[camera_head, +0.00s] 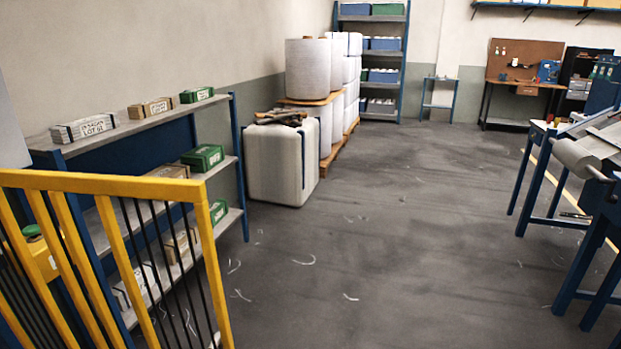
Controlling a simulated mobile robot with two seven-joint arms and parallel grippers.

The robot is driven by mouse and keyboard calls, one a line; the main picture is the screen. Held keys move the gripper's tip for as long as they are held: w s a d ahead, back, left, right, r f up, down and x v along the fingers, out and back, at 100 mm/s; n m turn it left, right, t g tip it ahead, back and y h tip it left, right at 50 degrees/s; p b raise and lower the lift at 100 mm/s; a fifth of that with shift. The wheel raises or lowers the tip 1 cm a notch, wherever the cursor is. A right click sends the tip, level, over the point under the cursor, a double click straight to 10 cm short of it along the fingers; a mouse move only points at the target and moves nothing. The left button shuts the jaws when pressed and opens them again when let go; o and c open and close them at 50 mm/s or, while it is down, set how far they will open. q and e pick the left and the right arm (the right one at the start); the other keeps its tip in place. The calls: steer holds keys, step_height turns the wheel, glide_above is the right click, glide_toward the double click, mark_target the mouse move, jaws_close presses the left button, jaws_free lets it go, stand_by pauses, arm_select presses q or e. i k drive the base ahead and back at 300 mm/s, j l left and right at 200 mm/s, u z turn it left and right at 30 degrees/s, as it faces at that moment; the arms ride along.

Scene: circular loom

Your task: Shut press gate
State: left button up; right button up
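A yellow gate (205,246) with a flat top rail and thin dark bars stands at the lower left, close to me. Its free-looking end post is near the picture's lower middle-left, and its other end runs out of the left edge. Its latch and hinges cannot be made out. Whether it is open or shut cannot be told from this view. Neither of my grippers shows.
A blue-framed shelf (150,125) with boxes stands behind the gate on the left. A white bin (280,165) and large white rolls (308,70) stand beyond it. Blue work tables (525,180) are on the right. The grey floor between is clear apart from scraps.

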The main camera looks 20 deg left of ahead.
mark_target(34, 184)
steer(key=i+l+u, duration=0.1)
steer(key=i+u, duration=0.25)
steer(key=i+l+u, duration=0.1)
steer(key=u, duration=0.3)
steer(key=i+l+u, duration=0.15)
steer(key=u, duration=0.2)
steer(key=i+l+u, duration=0.15)
steer(key=u, duration=0.2)
steer(key=i+l+u, duration=0.1)
steer(key=l+u, duration=0.3)
steer(key=i+l+u, duration=0.1)
steer(key=u, duration=0.25)
steer(key=i+l+u, duration=0.1)
steer(key=u, duration=0.25)
steer(key=l+u, duration=0.7)
steer(key=i+l+u, duration=0.1)
steer(key=l+u, duration=0.6)
